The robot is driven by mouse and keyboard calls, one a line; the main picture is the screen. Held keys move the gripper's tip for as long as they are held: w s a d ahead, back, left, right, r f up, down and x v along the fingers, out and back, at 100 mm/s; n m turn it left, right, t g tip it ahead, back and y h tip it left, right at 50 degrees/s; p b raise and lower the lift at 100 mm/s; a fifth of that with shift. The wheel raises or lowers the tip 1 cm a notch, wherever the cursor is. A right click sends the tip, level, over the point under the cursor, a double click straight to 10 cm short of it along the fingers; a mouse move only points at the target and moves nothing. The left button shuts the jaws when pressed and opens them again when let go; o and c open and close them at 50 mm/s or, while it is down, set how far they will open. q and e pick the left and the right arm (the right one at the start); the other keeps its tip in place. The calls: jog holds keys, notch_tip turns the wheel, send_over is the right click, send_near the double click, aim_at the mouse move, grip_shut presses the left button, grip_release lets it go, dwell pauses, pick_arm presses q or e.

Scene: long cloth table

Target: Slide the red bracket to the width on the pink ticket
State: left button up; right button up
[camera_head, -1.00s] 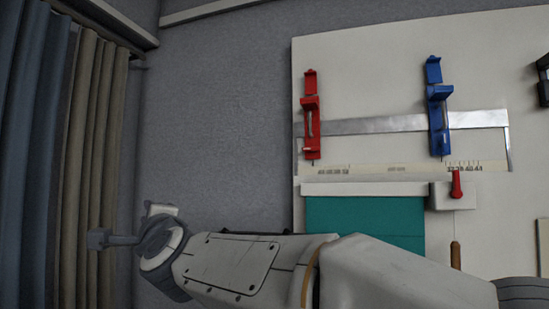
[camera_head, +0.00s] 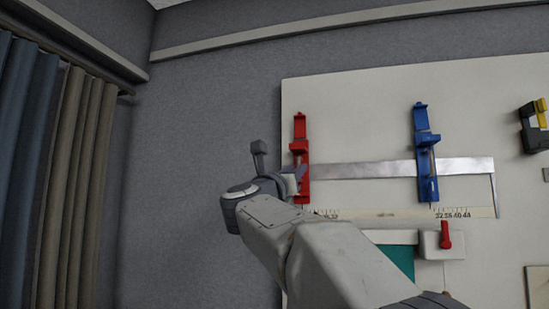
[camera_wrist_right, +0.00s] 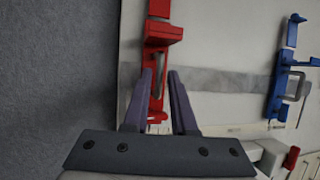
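The red bracket (camera_head: 299,147) sits at the left end of a metal rail (camera_head: 380,168) on the white board; it also fills the upper middle of the right wrist view (camera_wrist_right: 161,34). My right gripper (camera_head: 292,179) is at the bracket's lower part. In the right wrist view its two dark fingers (camera_wrist_right: 160,76) are apart, with the bracket's lower part showing between them; contact cannot be told. A number scale (camera_head: 400,213) runs below the rail, partly hidden by my right arm. No pink ticket is visible. My left gripper is out of view.
A blue bracket (camera_head: 424,150) sits on the same rail to the right. Below it is a white block with a red lever (camera_head: 445,236). A teal panel (camera_head: 397,259) is partly covered by my arm. Curtains (camera_head: 60,170) hang at the left, with bare grey wall between.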

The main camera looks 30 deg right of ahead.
jog(key=shift+p+x, duration=0.5)
jog(key=shift+x, duration=0.8)
grip_shut()
dwell(0.5)
